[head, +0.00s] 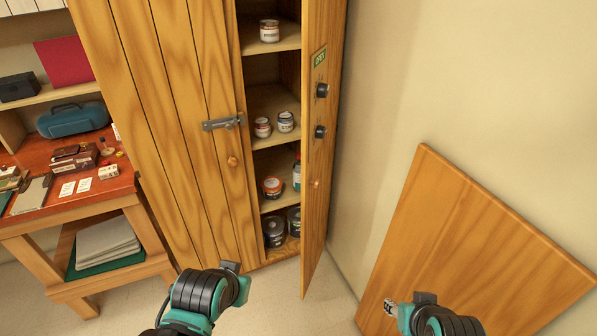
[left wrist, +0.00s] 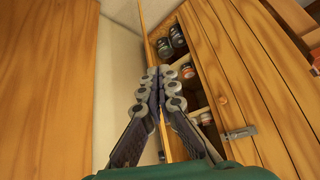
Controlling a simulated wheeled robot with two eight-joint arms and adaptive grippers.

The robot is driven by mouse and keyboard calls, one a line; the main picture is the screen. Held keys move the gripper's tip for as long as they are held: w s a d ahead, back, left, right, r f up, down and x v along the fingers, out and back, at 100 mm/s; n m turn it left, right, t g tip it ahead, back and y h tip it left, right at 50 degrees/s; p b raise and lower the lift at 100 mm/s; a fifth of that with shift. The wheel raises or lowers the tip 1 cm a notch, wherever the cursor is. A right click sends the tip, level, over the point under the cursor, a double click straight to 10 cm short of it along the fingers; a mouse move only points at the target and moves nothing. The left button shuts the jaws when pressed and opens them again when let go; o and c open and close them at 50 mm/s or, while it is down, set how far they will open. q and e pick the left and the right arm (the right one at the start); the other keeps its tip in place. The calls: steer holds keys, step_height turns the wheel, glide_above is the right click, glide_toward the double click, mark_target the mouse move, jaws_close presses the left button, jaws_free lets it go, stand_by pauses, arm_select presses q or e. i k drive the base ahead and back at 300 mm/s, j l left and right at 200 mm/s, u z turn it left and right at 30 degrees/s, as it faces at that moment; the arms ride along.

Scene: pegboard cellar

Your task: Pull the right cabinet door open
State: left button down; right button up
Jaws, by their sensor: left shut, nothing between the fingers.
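The right cabinet door (head: 318,150) stands swung well out from the wooden cabinet, seen at a steep angle in the head view. The closed left door (head: 180,110) has a metal latch (head: 222,123) and a wooden knob (head: 233,161). My left gripper (head: 232,268) is low in front of the left door, shut and empty; its fingertips meet in the left wrist view (left wrist: 157,85). My right gripper (head: 392,306) is low at the right before a leaning board; its fingers are mostly hidden.
The cabinet shelves hold several jars (head: 269,31). A large wooden board (head: 470,235) leans against the wall at the right. A red-topped workbench (head: 110,187) with small items stands at the left.

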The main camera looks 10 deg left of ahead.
mark_target(323, 21)
steer(key=i+j+z, duration=0.1)
steer(key=i+j, duration=0.35)
steer(key=i, duration=0.25)
steer(key=i+j, duration=0.5)
steer(key=i, duration=0.15)
steer(key=l+z, duration=0.05)
